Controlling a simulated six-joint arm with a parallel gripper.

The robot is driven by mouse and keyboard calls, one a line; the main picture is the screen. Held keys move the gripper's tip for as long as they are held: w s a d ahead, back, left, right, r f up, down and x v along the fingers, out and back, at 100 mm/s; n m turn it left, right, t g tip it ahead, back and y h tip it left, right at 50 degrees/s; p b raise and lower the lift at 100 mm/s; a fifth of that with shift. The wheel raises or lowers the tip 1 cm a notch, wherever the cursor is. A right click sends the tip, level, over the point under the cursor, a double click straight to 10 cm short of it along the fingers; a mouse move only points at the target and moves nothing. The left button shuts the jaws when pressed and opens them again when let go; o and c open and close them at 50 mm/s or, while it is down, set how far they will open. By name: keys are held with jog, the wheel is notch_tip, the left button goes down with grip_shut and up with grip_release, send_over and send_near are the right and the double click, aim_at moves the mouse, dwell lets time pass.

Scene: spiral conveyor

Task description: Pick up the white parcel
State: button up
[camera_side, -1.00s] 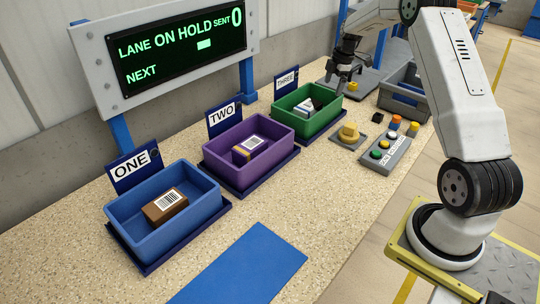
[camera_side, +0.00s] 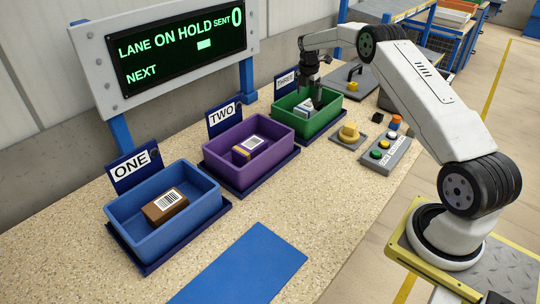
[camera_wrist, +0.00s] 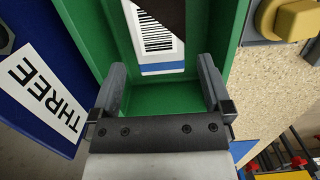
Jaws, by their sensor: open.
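The white parcel (camera_wrist: 158,45) with a barcode and a blue stripe lies in the green bin marked THREE (camera_side: 281,113). It also shows in the side view (camera_side: 302,108), partly hidden by my gripper. A dark shape (camera_wrist: 166,12) covers part of its barcode in the wrist view; I cannot tell whether it is an object or a shadow. My gripper (camera_wrist: 162,75) is open and empty, its fingers apart over the green bin. In the wrist view the parcel appears ahead of the fingertips, between their lines. In the side view my gripper (camera_side: 318,104) reaches down at the bin's right part.
The purple bin TWO (camera_side: 222,168) and blue bin ONE (camera_side: 150,246) each hold a brown parcel. A yellow knob (camera_side: 349,131) and a button panel (camera_side: 385,152) stand right of the green bin. The screen (camera_side: 180,45) reads LANE ON HOLD, SENT 0. A blue mat (camera_side: 240,265) lies clear.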

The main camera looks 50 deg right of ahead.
aim_at(308, 105)
jog(key=shift+d+f, duration=0.2)
jog(key=shift+f, duration=1.25)
jog(key=shift+f, duration=0.1)
jog(key=shift+w+d+f, duration=0.1)
jog(key=shift+d+f, duration=0.05)
jog(key=shift+f, duration=1.1)
jog(key=shift+d+f, duration=0.15)
jog(key=shift+f, duration=1.05)
jog(key=c, duration=1.1)
jog(key=shift+r, duration=0.2)
